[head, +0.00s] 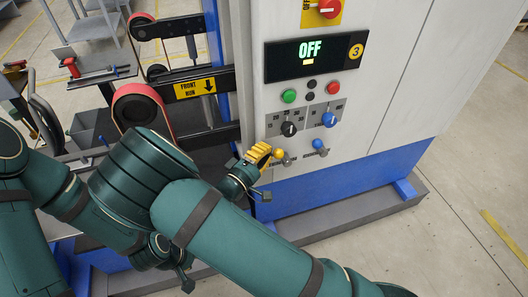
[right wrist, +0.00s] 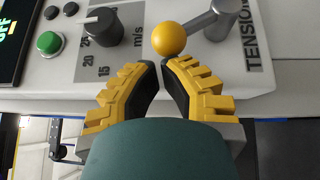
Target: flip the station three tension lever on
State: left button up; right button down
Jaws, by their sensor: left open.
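The tension lever is a grey metal arm with a yellow ball knob (head: 279,154) low on the panel. In the right wrist view its knob (right wrist: 169,38) points left from its pivot, beside the word TENSION. The display (head: 312,52) above reads OFF, with a yellow 3 badge. My right gripper (head: 262,152) is just left of the knob; in the wrist view its yellow fingertips (right wrist: 161,64) lie just below the knob, close together with a narrow gap. The knob is not between them. My left gripper's fingers are hidden behind my arms.
A black dial (head: 289,129), blue dial (head: 329,119), blue-knobbed lever (head: 318,145), green button (head: 289,96) and red button (head: 333,88) crowd the panel. A belt unit marked FRONT RUN (head: 196,89) stands left. Open floor lies right.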

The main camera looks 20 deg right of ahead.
jog(key=shift+d+r+m+g+y+p, duration=0.25)
jog(key=shift+r+m+g+y+p, duration=0.05)
jog(key=shift+r+p, duration=0.05)
jog(key=shift+d+r+y, duration=0.2)
jog(key=shift+y, duration=0.1)
jog(key=shift+d+r+m+g+y+p, duration=0.3)
jog(key=shift+d+m+g+p, duration=0.1)
jog(key=shift+m, duration=0.1)
jog(key=shift+d+r+m+g+y, duration=0.3)
jog(key=shift+d+m+g+y, duration=0.25)
jog(key=shift+d+y, duration=0.35)
jog(key=shift+a, duration=0.1)
jog(key=v, duration=1.2)
jog(key=shift+t, duration=0.25)
